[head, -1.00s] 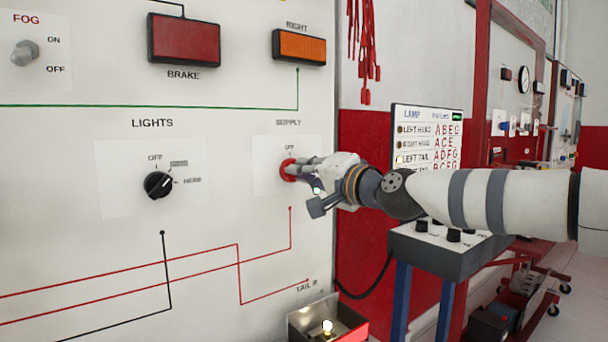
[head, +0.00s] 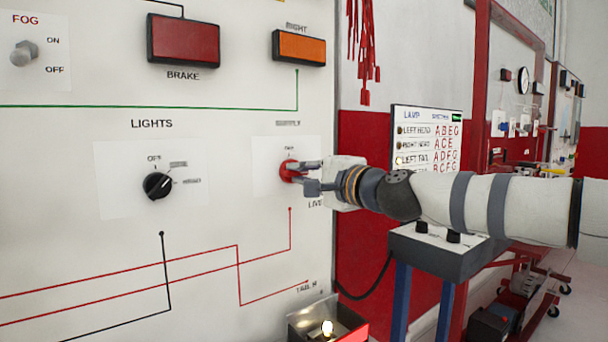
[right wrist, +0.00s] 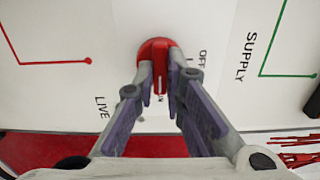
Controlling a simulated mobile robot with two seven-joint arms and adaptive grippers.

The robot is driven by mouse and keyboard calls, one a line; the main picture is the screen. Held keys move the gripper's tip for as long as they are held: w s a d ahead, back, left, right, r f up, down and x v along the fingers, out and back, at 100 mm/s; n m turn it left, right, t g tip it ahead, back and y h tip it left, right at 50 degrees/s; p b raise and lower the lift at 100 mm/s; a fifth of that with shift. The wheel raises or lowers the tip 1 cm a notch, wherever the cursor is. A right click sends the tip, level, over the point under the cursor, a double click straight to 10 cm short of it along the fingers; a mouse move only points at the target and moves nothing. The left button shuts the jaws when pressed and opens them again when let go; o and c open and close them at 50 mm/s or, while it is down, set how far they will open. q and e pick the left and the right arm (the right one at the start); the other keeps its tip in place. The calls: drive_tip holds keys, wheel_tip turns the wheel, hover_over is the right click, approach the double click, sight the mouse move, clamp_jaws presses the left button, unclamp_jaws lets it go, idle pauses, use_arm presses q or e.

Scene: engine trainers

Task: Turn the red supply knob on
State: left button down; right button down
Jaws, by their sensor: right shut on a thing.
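The red supply knob (head: 288,171) is on the white panel, under the SUPPLY label. My right gripper (head: 302,173) reaches it from the right and is shut on it. In the right wrist view, the red knob (right wrist: 152,47) has its raised grip between the two fingers of my right gripper (right wrist: 160,72). The grip lies sideways on the panel, pointing away from the OFF label toward a small mark that the fingers partly hide. My left gripper is not in view.
The black LIGHTS knob (head: 157,185) is on the same panel to the left. An open box with a lit bulb (head: 327,328) stands below. A lamp chart (head: 427,138) and a grey bench (head: 440,247) are behind my right arm.

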drive_tip(key=shift+a+f, duration=0.15)
drive_tip(key=shift+a, duration=0.05)
drive_tip(key=c, duration=1.7)
unclamp_jaws()
drive_tip(key=shift+s, duration=0.1)
drive_tip(key=shift+o, duration=0.2)
drive_tip(key=v, duration=1.2)
